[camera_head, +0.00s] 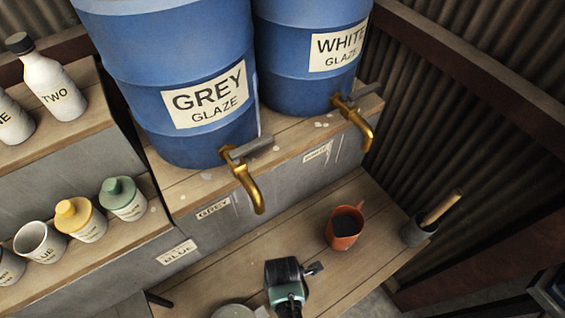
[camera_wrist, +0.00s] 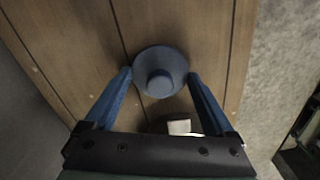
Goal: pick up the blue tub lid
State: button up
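The blue tub lid (camera_wrist: 160,82) lies on the wooden bench in the wrist view, a round disc with a raised knob at its middle. My gripper (camera_wrist: 160,75) is open, with one blue finger on each side of the lid. The fingertips are close to the disc's left and right edges and clear of the knob. I cannot tell whether they touch the rim. In the head view my gripper end is over the lower bench at the bottom middle; the lid does not show there.
An orange jug (camera_head: 345,228) with dark contents and a grey pot (camera_head: 418,230) with a wooden handle stand on the lower bench. Brass taps (camera_head: 247,185) jut from the blue drums above. Yellow-lidded (camera_head: 80,220) and green-lidded (camera_head: 123,199) tubs stand on the left shelf.

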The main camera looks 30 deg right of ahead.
jog(key=c, duration=0.6)
jog(key=shift+r, duration=0.1)
